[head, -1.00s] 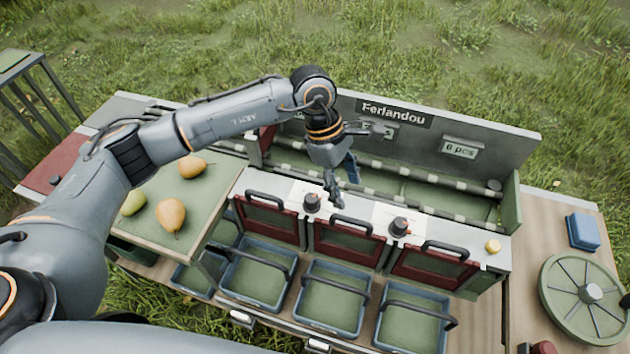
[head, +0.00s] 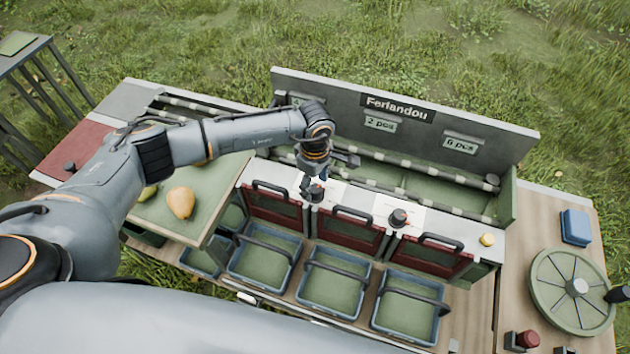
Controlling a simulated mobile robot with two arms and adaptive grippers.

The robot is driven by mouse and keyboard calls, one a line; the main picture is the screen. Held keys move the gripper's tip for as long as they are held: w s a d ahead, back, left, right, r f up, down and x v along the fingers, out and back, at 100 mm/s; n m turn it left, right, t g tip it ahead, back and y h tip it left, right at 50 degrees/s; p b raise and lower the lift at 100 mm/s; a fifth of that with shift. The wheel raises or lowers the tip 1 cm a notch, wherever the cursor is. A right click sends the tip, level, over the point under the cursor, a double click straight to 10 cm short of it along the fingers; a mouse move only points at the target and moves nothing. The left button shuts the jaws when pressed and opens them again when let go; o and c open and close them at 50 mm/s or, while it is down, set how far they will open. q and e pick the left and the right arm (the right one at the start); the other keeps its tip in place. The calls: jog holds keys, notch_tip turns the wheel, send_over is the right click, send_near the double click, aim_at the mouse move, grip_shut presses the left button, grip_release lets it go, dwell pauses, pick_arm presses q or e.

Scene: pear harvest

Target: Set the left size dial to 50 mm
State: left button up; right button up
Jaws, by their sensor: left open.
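The left size dial (head: 316,194) is a dark knob on the pale top ledge of the grading bench, on a white plate. A second, similar dial (head: 398,217) stands to its right on another white plate. My left gripper (head: 312,188) points down just above and around the left dial, its fingers open. It partly hides the dial and its scale. I cannot tell whether the fingers touch the knob. The scale marks are too small to read. My right gripper is out of view.
Below the ledge are red-framed gates (head: 346,233) with black handles and several blue-rimmed crates (head: 333,312). A pear (head: 181,202) lies on the green-topped tray at left. A yellow knob (head: 487,239) and a green wheel (head: 572,322) are at right. The signboard (head: 415,112) rises behind.

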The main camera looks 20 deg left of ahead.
pick_arm(q)
jog(key=shift+f, duration=0.7)
jog(key=c, duration=1.1)
jog(key=shift+c, duration=0.2)
